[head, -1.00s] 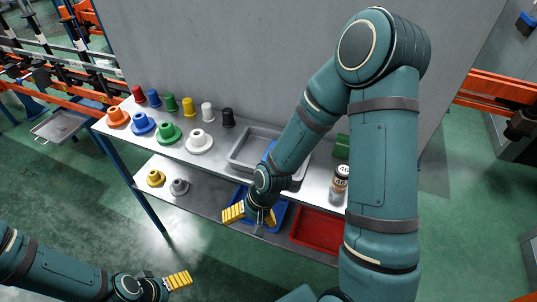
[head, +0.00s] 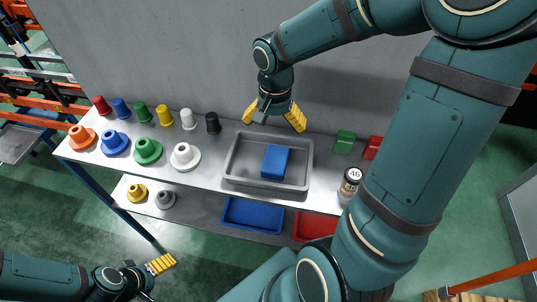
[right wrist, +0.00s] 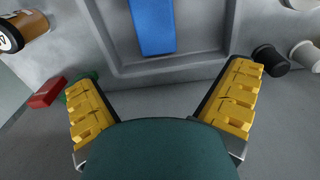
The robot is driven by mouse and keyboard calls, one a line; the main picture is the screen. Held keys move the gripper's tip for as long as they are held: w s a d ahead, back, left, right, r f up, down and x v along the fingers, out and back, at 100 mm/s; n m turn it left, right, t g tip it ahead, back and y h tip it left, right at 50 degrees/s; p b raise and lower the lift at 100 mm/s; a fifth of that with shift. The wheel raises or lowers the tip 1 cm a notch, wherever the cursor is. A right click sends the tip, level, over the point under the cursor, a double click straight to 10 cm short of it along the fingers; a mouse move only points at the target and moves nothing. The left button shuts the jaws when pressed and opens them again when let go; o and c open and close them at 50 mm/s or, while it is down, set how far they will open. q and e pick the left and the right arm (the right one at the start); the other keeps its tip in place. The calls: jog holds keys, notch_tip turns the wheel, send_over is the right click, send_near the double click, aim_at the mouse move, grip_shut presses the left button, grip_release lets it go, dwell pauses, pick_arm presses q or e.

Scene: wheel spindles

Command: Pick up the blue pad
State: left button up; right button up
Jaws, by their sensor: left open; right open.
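The blue pad (head: 275,162) lies flat inside the grey tray (head: 232,166) on the upper shelf, right of the tray's middle. It also shows at the top of the right wrist view (right wrist: 153,24). My right gripper (head: 270,122) is open and empty, above the back edge of the tray, with its yellow fingers spread wide. In the right wrist view its fingers (right wrist: 163,105) stand apart with the pad beyond them. My left gripper (head: 160,264) is low at the lower left, in front of the shelves, away from the tray; its fingers look empty.
Several coloured spindles and caps stand left of the tray, the black one (head: 213,123) nearest. A green block (head: 344,141), a red block (head: 373,147) and a jar (head: 350,181) stand to the right. Blue (head: 252,215) and red (head: 316,227) bins sit below. A grey wall stands behind.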

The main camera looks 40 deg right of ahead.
jog(key=b, duration=0.2)
send_over(275, 158)
jog(key=f, duration=0.6)
jog(key=shift+w+d+f, duration=0.15)
jog(key=shift+w+f, duration=0.05)
jog(key=shift+s+f+b, duration=0.15)
jog(key=shift+f+b, duration=0.2)
jog(key=shift+f, duration=1.25)
jog(key=shift+s+f+b, duration=0.15)
jog(key=shift+f+b, duration=0.15)
jog(key=shift+f, duration=1.3)
pick_arm(q)
jog(key=f, duration=0.3)
jog(key=shift+s+f, duration=0.2)
pick_arm(e)
jog(key=c, duration=1.1)
jog(key=shift+o, duration=0.2)
notch_tip(275, 158, up, 9)
jog(key=p, duration=0.2)
jog(key=shift+f+p, duration=0.15)
jog(key=shift+p, duration=0.15)
jog(key=shift+r, duration=0.7)
pick_arm(q)
notch_tip(275, 158, up, 3)
jog(key=shift+s+f, duration=0.1)
jog(key=shift+s, duration=0.05)
